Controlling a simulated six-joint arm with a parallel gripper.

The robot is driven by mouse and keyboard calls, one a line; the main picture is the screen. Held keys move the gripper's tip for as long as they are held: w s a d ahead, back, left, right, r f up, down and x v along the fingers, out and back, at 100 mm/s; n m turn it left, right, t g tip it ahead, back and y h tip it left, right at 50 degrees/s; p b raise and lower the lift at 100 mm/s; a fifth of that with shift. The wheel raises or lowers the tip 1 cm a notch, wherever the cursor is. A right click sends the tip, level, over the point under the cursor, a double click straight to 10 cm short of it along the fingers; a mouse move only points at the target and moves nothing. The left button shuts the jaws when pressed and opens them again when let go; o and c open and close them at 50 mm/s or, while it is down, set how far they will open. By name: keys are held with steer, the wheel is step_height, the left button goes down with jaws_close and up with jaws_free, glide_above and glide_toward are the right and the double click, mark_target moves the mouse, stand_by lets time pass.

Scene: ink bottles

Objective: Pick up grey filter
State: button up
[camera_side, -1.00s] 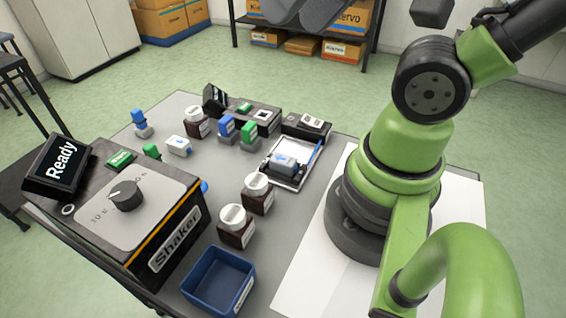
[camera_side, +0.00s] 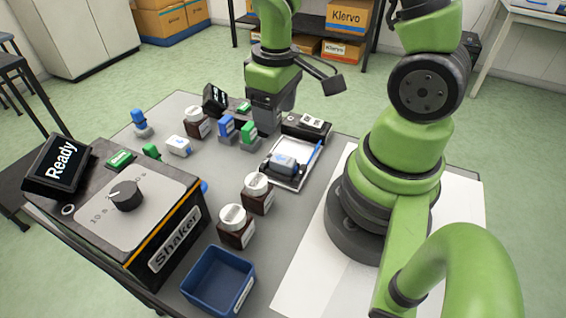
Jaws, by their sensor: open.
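My gripper (camera_side: 266,122) points down over the back of the table, just behind the green-topped block (camera_side: 249,132). Its jaws are open, and its fingertips are partly hidden by that block. I see no item clearly marked as the grey filter. A small grey block with a blue mark (camera_side: 284,164) lies in the white tray (camera_side: 296,184), to the front right of my gripper. A blue-topped block (camera_side: 226,127) stands left of the green one, and a white block with a blue mark (camera_side: 178,146) lies further left.
Brown bottles with white caps stand at the front middle (camera_side: 236,226), behind it (camera_side: 257,194) and at the back left (camera_side: 197,122). The shaker (camera_side: 150,230) fills the left front, with a blue bin (camera_side: 218,280) beside it. A dark device (camera_side: 308,125) sits right of my gripper.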

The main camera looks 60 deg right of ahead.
mark_target(281, 158)
steer(key=shift+s+d+f, duration=0.1)
steer(key=shift+s+f, duration=0.05)
steer(key=shift+f, duration=0.75)
steer(key=shift+s+f, duration=0.15)
steer(key=shift+f, duration=2.2)
steer(key=shift+s+f, duration=0.1)
steer(key=shift+f, duration=2.25)
steer(key=shift+c, duration=0.4)
steer(key=c, duration=0.9)
